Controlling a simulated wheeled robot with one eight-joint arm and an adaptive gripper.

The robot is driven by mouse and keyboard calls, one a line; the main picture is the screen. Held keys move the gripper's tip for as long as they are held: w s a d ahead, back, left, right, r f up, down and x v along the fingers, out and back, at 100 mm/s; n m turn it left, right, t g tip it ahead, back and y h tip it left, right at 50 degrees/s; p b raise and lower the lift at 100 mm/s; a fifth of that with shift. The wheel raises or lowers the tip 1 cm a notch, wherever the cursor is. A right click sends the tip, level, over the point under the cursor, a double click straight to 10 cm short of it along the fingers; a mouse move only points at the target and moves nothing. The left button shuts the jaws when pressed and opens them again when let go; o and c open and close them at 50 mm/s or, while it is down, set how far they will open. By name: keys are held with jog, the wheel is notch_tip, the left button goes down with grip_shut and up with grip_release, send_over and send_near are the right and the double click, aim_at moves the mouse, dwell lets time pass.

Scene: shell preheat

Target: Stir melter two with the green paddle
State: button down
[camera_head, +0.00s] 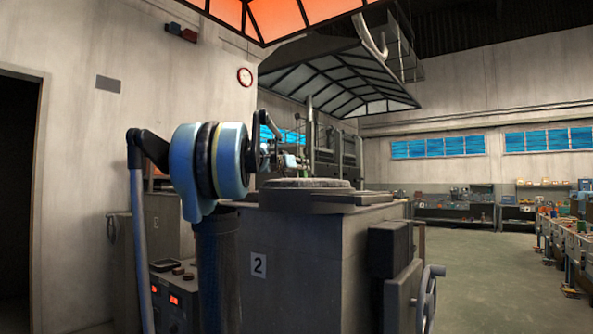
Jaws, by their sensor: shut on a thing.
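Melter two is the large grey cabinet (330,245) right in front of me, with a "2" label on its front left. Its round top (310,184) sits on the upper face beside a flat dark plate. My gripper (290,161) is small in the view, above the melter's top and partly behind my own blue-and-white arm joint. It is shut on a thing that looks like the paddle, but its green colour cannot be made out. A thin upright rod (309,140) shows close to the gripper; I cannot tell whether it is the paddle's shaft or a pipe behind. The inside of the melter is hidden.
A control box with red displays (174,300) stands at the lower left. A dark box (390,250) and a handwheel (428,290) project from the melter's right side. A hood (340,75) hangs above. Open floor lies to the right, before benches (455,215).

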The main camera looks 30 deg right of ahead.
jog(key=w, duration=0.2)
jog(key=w+d, duration=0.1)
jog(key=w, duration=0.1)
dwell(0.4)
jog(key=shift+a, duration=0.1)
jog(key=w+a, duration=0.2)
jog(key=a, duration=0.1)
jog(key=shift+w+a, duration=0.1)
jog(key=shift+a, duration=0.1)
dwell(0.4)
